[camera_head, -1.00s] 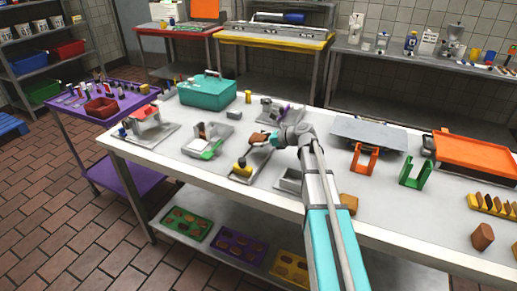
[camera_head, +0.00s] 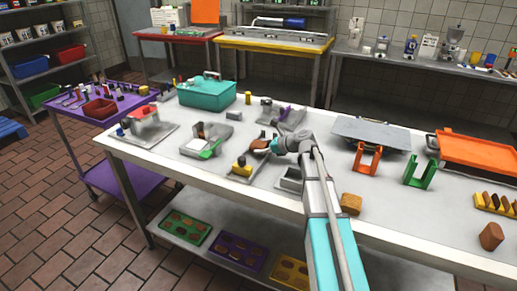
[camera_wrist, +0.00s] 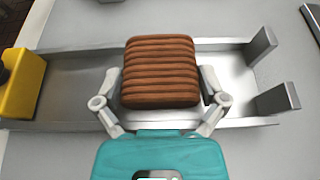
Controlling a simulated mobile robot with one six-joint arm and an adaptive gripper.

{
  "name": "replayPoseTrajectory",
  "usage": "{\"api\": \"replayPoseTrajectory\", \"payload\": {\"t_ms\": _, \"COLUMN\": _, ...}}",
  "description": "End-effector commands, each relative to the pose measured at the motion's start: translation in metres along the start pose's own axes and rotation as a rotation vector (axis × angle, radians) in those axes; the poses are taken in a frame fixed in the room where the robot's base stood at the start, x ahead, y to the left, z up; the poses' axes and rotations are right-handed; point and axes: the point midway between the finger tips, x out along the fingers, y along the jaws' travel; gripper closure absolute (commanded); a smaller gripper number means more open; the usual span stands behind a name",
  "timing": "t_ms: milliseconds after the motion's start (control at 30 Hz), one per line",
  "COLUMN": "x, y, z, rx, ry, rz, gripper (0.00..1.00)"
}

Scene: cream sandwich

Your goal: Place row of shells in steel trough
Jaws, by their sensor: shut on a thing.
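The row of shells (camera_wrist: 161,72) is a brown, ridged block in the wrist view. My gripper (camera_wrist: 161,90) is shut on it, one finger at each side. The steel trough (camera_wrist: 85,92) is a shallow silver channel beneath the row, with low long walls and two upright tabs at its right end. The row lies across the trough's width and overlaps its far wall in the picture. I cannot tell whether it touches the trough floor. In the head view, the shells (camera_head: 260,146) and my gripper (camera_head: 274,146) are over the far part of the trough (camera_head: 262,162).
A yellow block (camera_wrist: 22,84) with a dark knob stands at the trough's left end. A fixture with a green part (camera_head: 209,150) is to the left, and a small steel tray (camera_head: 290,180) is to the right. A tan block (camera_head: 351,203) lies near the table's front edge.

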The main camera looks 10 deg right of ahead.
Motion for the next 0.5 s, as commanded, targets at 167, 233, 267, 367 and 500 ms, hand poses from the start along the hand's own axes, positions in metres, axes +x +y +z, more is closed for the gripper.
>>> {"api": "replayPoseTrajectory", "payload": {"t_ms": 167, "x": 0.0014, "y": -0.0001, "z": -0.0037, "rx": 0.0, "ry": 0.0, "rz": 0.0, "gripper": 0.56}}
{"api": "replayPoseTrajectory", "payload": {"t_ms": 233, "x": 0.0008, "y": -0.0001, "z": -0.0025, "rx": 0.0, "ry": 0.0, "rz": 0.0, "gripper": 0.0}}
{"api": "replayPoseTrajectory", "payload": {"t_ms": 267, "x": 0.0008, "y": -0.0001, "z": -0.0025, "rx": 0.0, "ry": 0.0, "rz": 0.0, "gripper": 0.0}}
{"api": "replayPoseTrajectory", "payload": {"t_ms": 367, "x": 0.0008, "y": -0.0002, "z": -0.0025, "rx": 0.0, "ry": 0.0, "rz": 0.0, "gripper": 0.0}}
{"api": "replayPoseTrajectory", "payload": {"t_ms": 500, "x": 0.0007, "y": -0.0003, "z": -0.0025, "rx": 0.0, "ry": 0.0, "rz": 0.0, "gripper": 0.0}}
